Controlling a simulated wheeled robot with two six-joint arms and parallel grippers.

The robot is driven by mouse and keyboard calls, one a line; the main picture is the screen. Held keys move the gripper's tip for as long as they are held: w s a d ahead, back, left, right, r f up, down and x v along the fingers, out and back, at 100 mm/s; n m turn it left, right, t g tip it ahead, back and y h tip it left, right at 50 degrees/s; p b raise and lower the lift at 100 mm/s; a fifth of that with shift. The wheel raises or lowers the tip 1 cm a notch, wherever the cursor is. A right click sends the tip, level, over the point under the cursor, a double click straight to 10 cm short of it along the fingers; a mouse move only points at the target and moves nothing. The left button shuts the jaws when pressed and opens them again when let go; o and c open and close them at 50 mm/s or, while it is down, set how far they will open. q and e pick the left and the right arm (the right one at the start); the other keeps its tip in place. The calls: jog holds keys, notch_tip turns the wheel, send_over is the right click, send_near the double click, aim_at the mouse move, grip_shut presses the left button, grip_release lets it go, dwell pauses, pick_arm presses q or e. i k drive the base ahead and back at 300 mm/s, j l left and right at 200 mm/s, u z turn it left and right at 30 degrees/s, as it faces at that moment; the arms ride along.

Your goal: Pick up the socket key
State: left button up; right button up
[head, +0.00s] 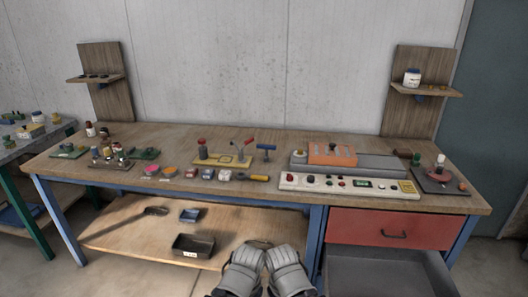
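A small blue T-handled tool (265,147), which looks like the socket key, stands upright on the workbench, right of a yellow plate (228,161) with red-topped parts. Its lower end is too small to make out. My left gripper (246,257) and my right gripper (282,256) are side by side at the bottom middle, in front of the bench and well apart from the tool. Their fingertips are too unclear to show whether they are open or shut.
The wooden workbench (130,191) has a control panel (317,183) and an orange block (331,153) right of the tool. A screwdriver with a yellow handle (259,178) lies near the front edge. Below right, a grey drawer (385,275) stands open under a red drawer (388,229).

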aim_at(266, 147)
jog(key=i+j, duration=0.15)
jog(key=j, duration=0.2)
jog(key=i+j, duration=0.15)
jog(key=j, duration=0.15)
jog(key=i+j, duration=0.1)
jog(key=j, duration=0.25)
jog(key=i+j, duration=0.15)
jog(key=j, duration=0.2)
jog(key=i+j+z, duration=0.1)
jog(key=z, duration=0.55)
jog(key=j+z, duration=0.1)
jog(key=z, duration=0.55)
jog(key=i, duration=1)
